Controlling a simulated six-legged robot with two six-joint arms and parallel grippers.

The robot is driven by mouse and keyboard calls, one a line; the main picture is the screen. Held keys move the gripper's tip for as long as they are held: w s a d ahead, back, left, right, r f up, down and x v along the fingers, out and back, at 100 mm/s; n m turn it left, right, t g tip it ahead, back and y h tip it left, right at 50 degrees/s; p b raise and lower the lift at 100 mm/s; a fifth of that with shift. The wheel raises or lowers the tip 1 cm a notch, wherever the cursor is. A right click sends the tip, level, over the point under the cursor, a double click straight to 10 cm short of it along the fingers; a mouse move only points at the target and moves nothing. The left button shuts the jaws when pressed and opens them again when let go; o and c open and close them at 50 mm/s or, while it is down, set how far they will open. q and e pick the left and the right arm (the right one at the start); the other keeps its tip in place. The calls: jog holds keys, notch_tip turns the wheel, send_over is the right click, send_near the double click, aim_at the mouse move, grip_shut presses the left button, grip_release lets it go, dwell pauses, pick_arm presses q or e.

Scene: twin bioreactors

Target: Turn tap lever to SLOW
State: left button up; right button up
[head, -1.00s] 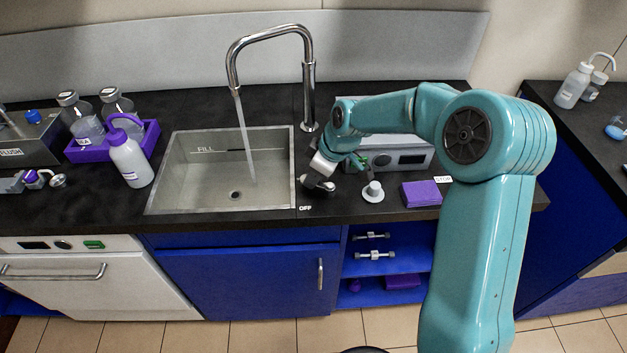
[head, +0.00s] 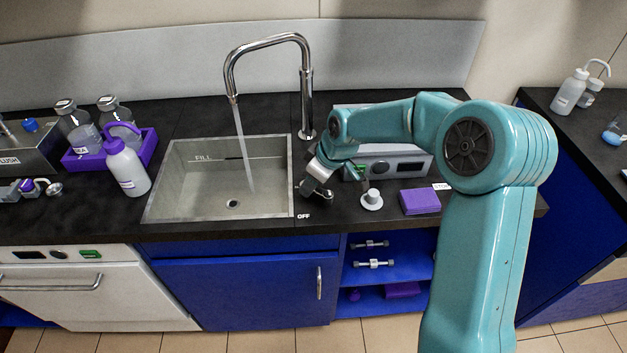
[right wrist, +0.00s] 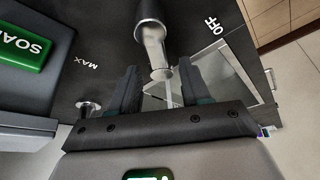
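The tap lever (right wrist: 152,42) is a metal post with a pale handle in the right wrist view. Its handle end points toward my right gripper (right wrist: 158,70), between the two dark fingers. The fingers stand apart with a gap on each side of the handle, so the gripper is open. In the head view my right gripper (head: 318,182) is low over the counter at the sink's right edge, largely hiding the lever. The tall chrome tap (head: 307,95) runs a stream of water into the sink (head: 190,195). OFF and MAX labels show on the counter; I see no SLOW label. My left gripper is out of view.
A grey device (head: 408,167) stands behind my right gripper. A small white knobbed piece (head: 372,200) and a purple block (head: 420,201) lie to its right. A wash bottle (head: 126,168) and purple tray (head: 152,143) stand left of the sink.

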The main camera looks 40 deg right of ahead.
jog(key=v, duration=1.6)
jog(key=shift+r, duration=0.2)
jog(key=shift+s+f, duration=0.1)
jog(key=shift+s, duration=0.05)
